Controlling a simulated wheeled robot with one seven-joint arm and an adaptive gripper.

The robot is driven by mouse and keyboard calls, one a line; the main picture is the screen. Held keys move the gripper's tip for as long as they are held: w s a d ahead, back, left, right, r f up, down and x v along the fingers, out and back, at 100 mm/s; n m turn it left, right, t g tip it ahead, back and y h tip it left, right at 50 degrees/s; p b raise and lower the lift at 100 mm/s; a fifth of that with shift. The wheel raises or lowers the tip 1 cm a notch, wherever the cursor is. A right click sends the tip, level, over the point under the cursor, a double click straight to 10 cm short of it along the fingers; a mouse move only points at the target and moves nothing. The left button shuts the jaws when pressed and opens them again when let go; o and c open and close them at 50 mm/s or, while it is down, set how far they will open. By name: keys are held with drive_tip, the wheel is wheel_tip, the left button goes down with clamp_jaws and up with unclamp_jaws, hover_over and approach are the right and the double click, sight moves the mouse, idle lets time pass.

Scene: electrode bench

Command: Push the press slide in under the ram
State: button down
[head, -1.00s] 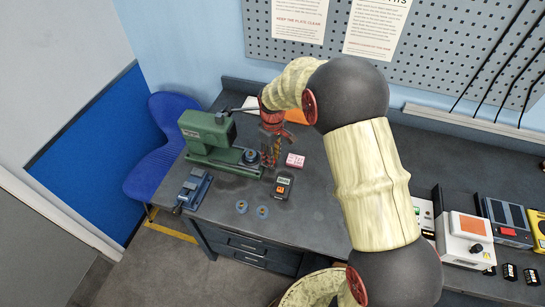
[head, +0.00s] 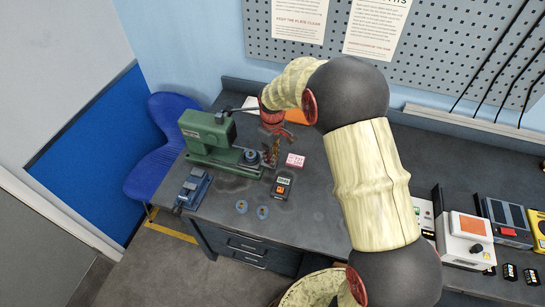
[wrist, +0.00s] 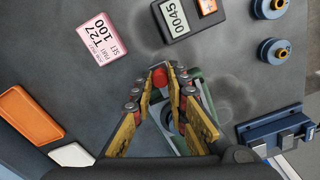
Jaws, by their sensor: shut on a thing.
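The green press (head: 205,130) stands at the left of the bench, its head overhanging a long green base. The press slide, with a dark round piece (head: 250,156) on it, sits at the base's right end, out to the right of the press head. My gripper (head: 270,158) is at that right end, pointing down. In the wrist view its two yellow fingers (wrist: 161,72) are shut on a red knob (wrist: 160,78) at the end of the green base. My fingers and palm hide most of the slide and the ram in the wrist view.
A meter (head: 282,187) and a pink card (head: 295,160) lie close to my gripper. A blue vise (head: 194,187) and two blue round pieces (head: 241,206) are at the bench front. An orange box (head: 297,117) is behind.

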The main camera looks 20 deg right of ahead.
sight(255, 155)
drive_tip(key=w+a, duration=0.1)
drive_tip(key=a, duration=0.1)
drive_tip(key=w+a, duration=0.1)
drive_tip(key=a, duration=0.1)
drive_tip(key=w+a+p, duration=0.1)
drive_tip(key=w+a, duration=0.1)
drive_tip(key=c, duration=1.7)
unclamp_jaws()
drive_tip(key=shift+d, duration=0.1)
wheel_tip(255, 155, up, 12)
